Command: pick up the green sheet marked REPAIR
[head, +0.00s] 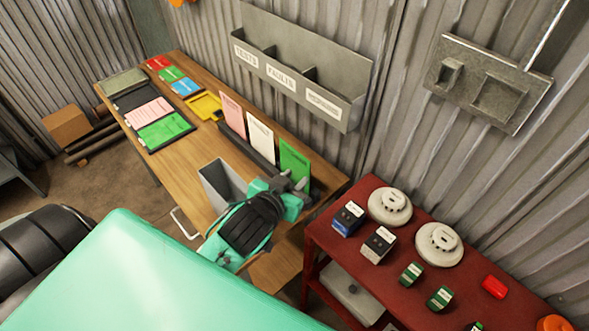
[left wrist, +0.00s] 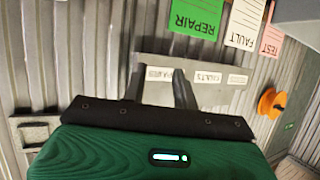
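The green sheet (head: 295,162) stands upright at the right end of a row on the wooden table. In the left wrist view the green sheet (left wrist: 199,16) reads REPAIR at the top edge, partly cut off. My left gripper (head: 293,184) is just in front of its lower part in the head view. In the left wrist view the two dark fingers of my left gripper (left wrist: 159,82) are apart, with no sheet seen between them. I cannot tell whether they touch the sheet. My right gripper is not in view.
A white sheet (head: 260,136) and pink sheet (head: 232,114) stand beside it in a dark holder (head: 246,146). A grey labelled wall rack (head: 344,112) hangs behind. A grey bin (head: 217,181) is left of my gripper. A red cart (head: 400,254) is at right.

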